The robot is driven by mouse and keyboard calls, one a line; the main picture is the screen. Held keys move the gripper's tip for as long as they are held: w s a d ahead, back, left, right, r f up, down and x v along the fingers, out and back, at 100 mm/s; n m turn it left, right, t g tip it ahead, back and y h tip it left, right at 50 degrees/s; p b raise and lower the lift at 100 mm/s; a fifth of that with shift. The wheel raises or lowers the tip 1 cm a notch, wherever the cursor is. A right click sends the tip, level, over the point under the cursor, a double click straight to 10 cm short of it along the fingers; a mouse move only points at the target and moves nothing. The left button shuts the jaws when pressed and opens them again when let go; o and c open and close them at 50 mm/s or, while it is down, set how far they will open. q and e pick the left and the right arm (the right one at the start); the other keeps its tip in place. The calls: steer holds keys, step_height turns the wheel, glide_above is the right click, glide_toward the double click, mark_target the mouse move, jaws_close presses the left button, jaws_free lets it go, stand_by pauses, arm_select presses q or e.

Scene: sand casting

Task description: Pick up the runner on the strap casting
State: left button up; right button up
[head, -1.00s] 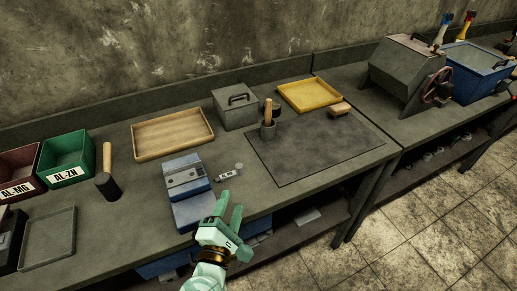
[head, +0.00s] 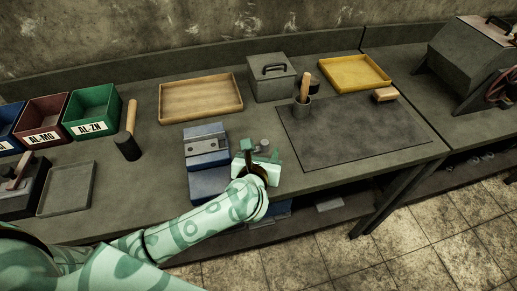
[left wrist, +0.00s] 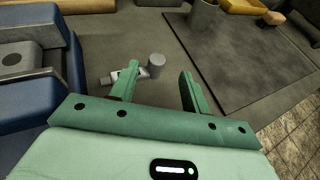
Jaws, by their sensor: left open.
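The strap casting (left wrist: 115,77) is a small, pale flat piece on the grey bench. A short grey cylinder, seemingly its runner (left wrist: 157,65), stands at its right end. In the head view the cylinder (head: 264,145) shows just beyond my left gripper (head: 260,156), which hides most of the flat part. In the left wrist view my left gripper (left wrist: 159,88) is open and empty. Its fingers point toward the casting, with the cylinder seen between them and the flat part partly behind the left finger. I cannot tell whether they touch. My right gripper is not in view.
A blue-and-grey block machine (head: 207,146) stands close left of my left gripper. A grey mat (head: 350,130) lies to the right, with a cup (head: 302,108) and brush (head: 384,95). A wooden tray (head: 200,98), lidded box (head: 271,82) and yellow tray (head: 355,73) stand behind.

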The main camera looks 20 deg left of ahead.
mark_target(265, 143)
arm_select(q)
steer(key=x, duration=0.2)
steer(key=b+x, duration=0.1)
steer(key=x, duration=0.2)
steer(key=shift+w+a, duration=0.25)
steer(key=shift+a, duration=0.05)
steer(key=shift+s, duration=0.1)
jaws_close()
steer(key=shift+r, duration=0.15)
